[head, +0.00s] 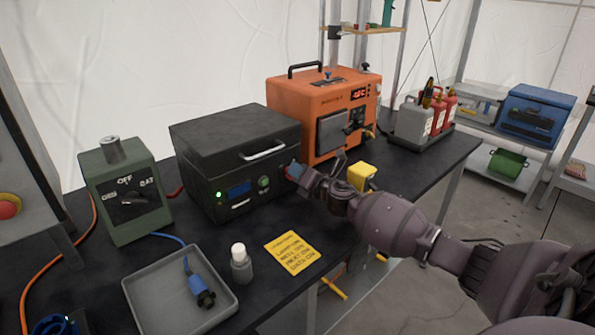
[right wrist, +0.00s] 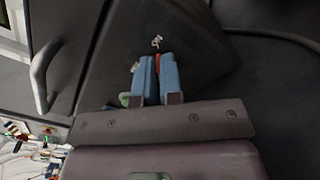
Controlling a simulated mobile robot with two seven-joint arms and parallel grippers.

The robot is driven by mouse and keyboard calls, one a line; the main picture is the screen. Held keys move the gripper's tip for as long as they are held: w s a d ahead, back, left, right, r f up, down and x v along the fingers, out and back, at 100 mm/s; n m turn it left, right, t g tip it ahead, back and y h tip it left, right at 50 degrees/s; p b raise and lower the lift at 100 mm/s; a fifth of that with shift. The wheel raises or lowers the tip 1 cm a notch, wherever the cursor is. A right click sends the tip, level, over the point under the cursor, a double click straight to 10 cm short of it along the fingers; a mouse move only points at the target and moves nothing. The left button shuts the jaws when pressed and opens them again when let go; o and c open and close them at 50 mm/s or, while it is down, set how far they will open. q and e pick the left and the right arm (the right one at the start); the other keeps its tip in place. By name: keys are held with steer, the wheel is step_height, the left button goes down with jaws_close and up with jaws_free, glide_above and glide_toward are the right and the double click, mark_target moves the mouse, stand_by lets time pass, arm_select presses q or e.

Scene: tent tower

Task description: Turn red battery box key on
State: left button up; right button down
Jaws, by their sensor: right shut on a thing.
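The dark box (head: 235,150) with a lid, silver handle, small blue screen and green light stands in the middle of the black table. My right gripper (head: 293,171) is at the right end of its front. In the right wrist view, my two blue fingertips (right wrist: 157,78) are closed against the box's dark face, with a small red key (right wrist: 158,62) pinched between them. Most of the key is hidden by the fingers, and its turn angle cannot be told. A small silver fitting (right wrist: 156,42) sits on the face just beyond the fingertips. My left gripper is not in view.
An orange unit (head: 322,110) stands behind and to the right. A green switch box (head: 125,190) is at left. A grey tray (head: 178,290) with a blue connector, a small bottle (head: 241,265) and a yellow note (head: 293,252) lie in front. A yellow object (head: 362,177) is near my right forearm.

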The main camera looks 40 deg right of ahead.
mark_target(290, 147)
steer(key=shift+m, duration=0.3)
steer(key=c, duration=1.3)
jaws_free()
step_height(290, 147, up, 6)
steer(key=shift+d+r+p, duration=0.1)
steer(key=shift+p, duration=1.05)
step_height(290, 147, up, 14)
steer(key=p, duration=0.4)
